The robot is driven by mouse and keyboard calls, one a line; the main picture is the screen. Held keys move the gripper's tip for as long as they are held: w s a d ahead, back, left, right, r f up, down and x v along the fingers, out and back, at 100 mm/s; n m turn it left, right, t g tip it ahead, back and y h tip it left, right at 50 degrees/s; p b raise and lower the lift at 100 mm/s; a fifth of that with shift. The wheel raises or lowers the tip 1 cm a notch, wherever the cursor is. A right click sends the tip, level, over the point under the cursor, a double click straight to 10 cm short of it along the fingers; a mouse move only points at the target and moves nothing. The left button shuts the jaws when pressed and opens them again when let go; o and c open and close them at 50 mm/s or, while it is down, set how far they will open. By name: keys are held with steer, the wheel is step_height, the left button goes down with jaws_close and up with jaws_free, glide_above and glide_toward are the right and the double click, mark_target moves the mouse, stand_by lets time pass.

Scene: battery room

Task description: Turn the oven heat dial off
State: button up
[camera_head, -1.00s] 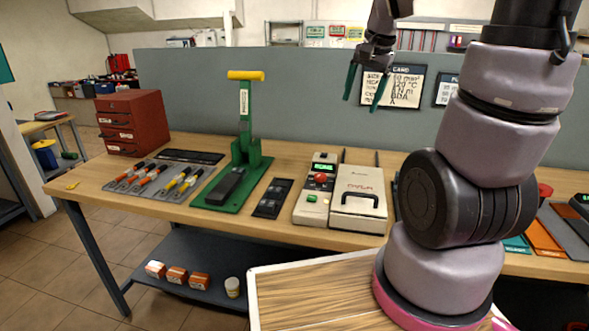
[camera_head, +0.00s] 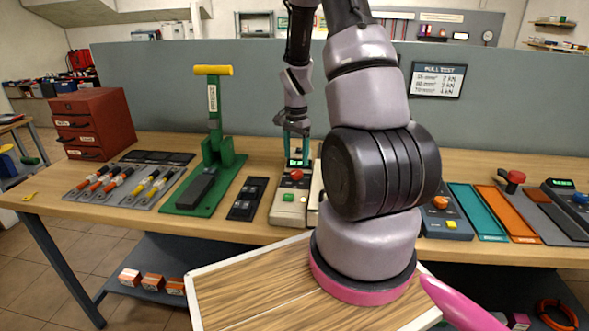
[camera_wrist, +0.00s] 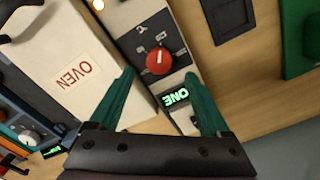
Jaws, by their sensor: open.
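The oven is a white box (camera_wrist: 62,58) with a red OVEN label, seen in the wrist view. Beside it is a pale control panel (camera_wrist: 141,17) with a red round dial (camera_wrist: 158,62), a white mark on the dial and small icons around it. A lit green display (camera_wrist: 177,98) on the panel reads "ONE", perhaps partly covered. My gripper (camera_wrist: 158,78) is open and empty, its green fingers on either side of the panel near the dial. In the head view my gripper (camera_head: 294,130) is above the panel's far end; the red dial (camera_head: 296,175) shows just below. My arm hides most of the oven.
A green press with a yellow handle (camera_head: 212,70) stands left of the panel, with a black switch plate (camera_head: 248,198) between. A red drawer cabinet (camera_head: 92,124) is far left. A blue-grey box with an orange knob (camera_head: 440,202) and coloured mats (camera_head: 478,211) lie right.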

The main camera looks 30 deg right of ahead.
mark_target(296, 172)
step_height(296, 172, down, 5)
steer(key=shift+f, duration=0.15)
jaws_close()
